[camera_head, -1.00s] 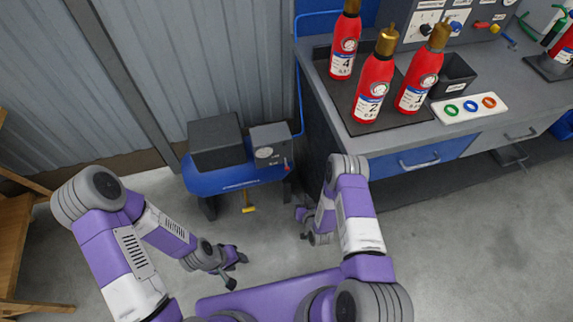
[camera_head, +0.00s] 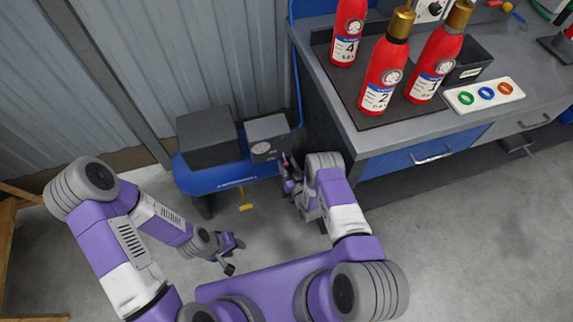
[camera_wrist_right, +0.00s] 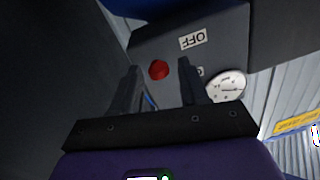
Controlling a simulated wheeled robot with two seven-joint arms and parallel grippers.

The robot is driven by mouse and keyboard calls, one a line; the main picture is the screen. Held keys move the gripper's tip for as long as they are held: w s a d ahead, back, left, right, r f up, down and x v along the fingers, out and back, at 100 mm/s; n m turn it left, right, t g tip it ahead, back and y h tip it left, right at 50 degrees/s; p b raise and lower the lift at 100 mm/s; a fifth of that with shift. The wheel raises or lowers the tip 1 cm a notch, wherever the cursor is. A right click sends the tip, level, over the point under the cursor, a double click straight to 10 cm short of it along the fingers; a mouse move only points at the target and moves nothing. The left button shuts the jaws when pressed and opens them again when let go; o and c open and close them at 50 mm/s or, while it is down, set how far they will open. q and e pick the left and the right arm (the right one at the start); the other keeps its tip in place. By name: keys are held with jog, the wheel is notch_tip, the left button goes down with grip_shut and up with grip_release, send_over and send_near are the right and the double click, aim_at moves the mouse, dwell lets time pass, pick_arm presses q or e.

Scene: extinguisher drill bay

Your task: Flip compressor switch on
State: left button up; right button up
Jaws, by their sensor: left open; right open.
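The compressor has a blue tank (camera_head: 235,178), a dark motor block (camera_head: 208,140) and a grey switch box (camera_head: 268,131) with a round gauge. In the right wrist view the box (camera_wrist_right: 155,42) shows an upside-down OFF label (camera_wrist_right: 193,39), a red switch knob (camera_wrist_right: 158,70) and the gauge (camera_wrist_right: 226,86). A second label beside the knob is mostly hidden by a finger. My right gripper (camera_head: 289,174) is open at the box's front right, and the knob appears between its fingers; contact cannot be told. My left gripper (camera_head: 236,256) is open and empty above the floor.
The workbench (camera_head: 400,139) stands right of the compressor, close to my right arm. It carries red extinguishers (camera_head: 382,75), a black bin (camera_head: 468,65) and a white tray with coloured rings (camera_head: 458,105). A yellow drain handle (camera_head: 246,207) hangs under the tank. Floor at right is clear.

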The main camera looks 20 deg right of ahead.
aim_at(286, 162)
jog(key=shift+w, duration=0.5)
jog(key=shift+c, duration=0.4)
grip_shut()
notch_tip(286, 162, up, 2)
jog(key=g+p, duration=0.3)
jog(key=p, duration=0.2)
jog(key=shift+s+r+g+h, duration=0.1)
jog(key=shift+s+g+h, duration=0.05)
jog(key=shift+g+h, duration=0.2)
jog(key=shift+r+g+p, duration=0.3)
jog(key=shift+g+p, duration=0.4)
jog(key=shift+g, duration=0.25)
jog(key=g, duration=0.2)
jog(key=shift+w+r+m+g+p, duration=0.2)
jog(key=shift+r+m+g+p, duration=0.1)
jog(key=shift+r+p, duration=0.1)
jog(key=shift+w+r+g+h, duration=0.15)
jog(key=shift+r+g, duration=0.1)
jog(key=shift+g, duration=0.65)
jog(key=shift+w+r+g+h, duration=0.1)
jog(key=shift+w+r+g, duration=0.1)
jog(key=shift+g, duration=0.7)
jog(key=shift+a+b, duration=0.1)
jog(key=shift+b, duration=0.2)
